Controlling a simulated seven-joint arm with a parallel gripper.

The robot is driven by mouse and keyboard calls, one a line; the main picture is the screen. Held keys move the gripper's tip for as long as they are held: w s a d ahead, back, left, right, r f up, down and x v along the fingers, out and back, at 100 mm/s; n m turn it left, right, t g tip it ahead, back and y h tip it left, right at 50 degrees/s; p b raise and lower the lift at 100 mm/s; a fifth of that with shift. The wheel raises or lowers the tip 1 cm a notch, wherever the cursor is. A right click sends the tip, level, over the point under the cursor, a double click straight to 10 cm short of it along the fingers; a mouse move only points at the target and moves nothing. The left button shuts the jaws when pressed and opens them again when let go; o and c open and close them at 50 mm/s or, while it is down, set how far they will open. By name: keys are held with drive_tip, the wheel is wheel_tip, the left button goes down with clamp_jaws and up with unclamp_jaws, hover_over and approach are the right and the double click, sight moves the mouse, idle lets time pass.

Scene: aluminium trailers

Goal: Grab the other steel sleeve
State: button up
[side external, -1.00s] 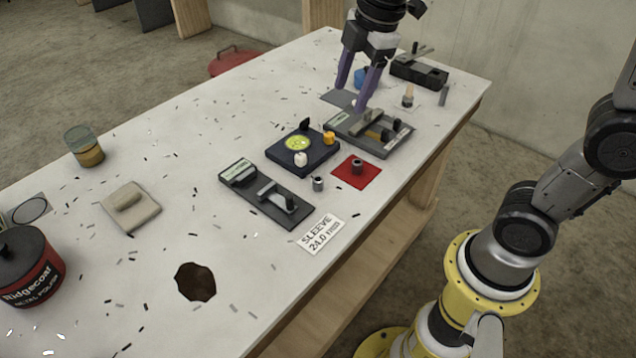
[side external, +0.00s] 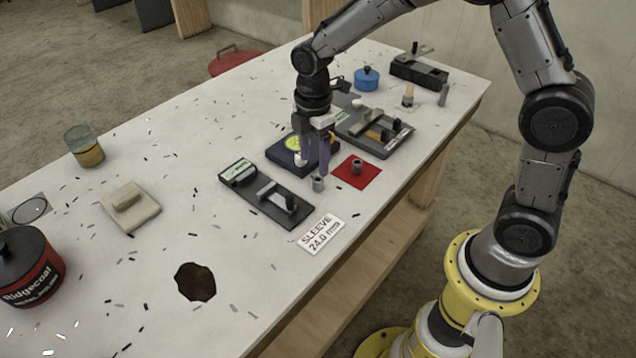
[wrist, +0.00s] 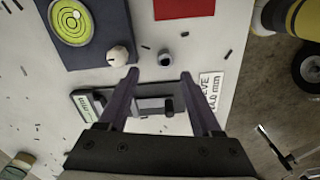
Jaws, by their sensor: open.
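A small grey steel sleeve (side external: 318,184) stands upright on the bare white table, between the black gauge plate and the red mat. In the wrist view this sleeve (wrist: 165,57) is just beyond my fingertips, roughly centred between them. A second steel sleeve (side external: 357,166) stands on the red mat (side external: 346,178); it is outside the wrist view. My gripper (side external: 312,168) points down with purple fingers spread and nothing held. It also shows in the wrist view (wrist: 158,76). Its fingertips look close above the loose sleeve; exact height is unclear.
A black gauge plate (side external: 258,201) lies left of the loose sleeve. A dark block with a green dial (side external: 297,144) and a white knob (wrist: 119,56) stands close by. A "SLEEVE 24.0 mm" card (side external: 321,233) lies in front.

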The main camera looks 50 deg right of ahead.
sight(318, 179)
drive_tip(key=shift+s+d+f, duration=0.1)
drive_tip(key=shift+s+f, duration=0.1)
drive_tip(key=shift+f, duration=1.25)
drive_tip(key=shift+s+d+f, duration=0.1)
drive_tip(key=shift+s+f, duration=0.1)
drive_tip(key=shift+f, duration=1.25)
drive_tip(key=shift+c, duration=0.3)
clamp_jaws()
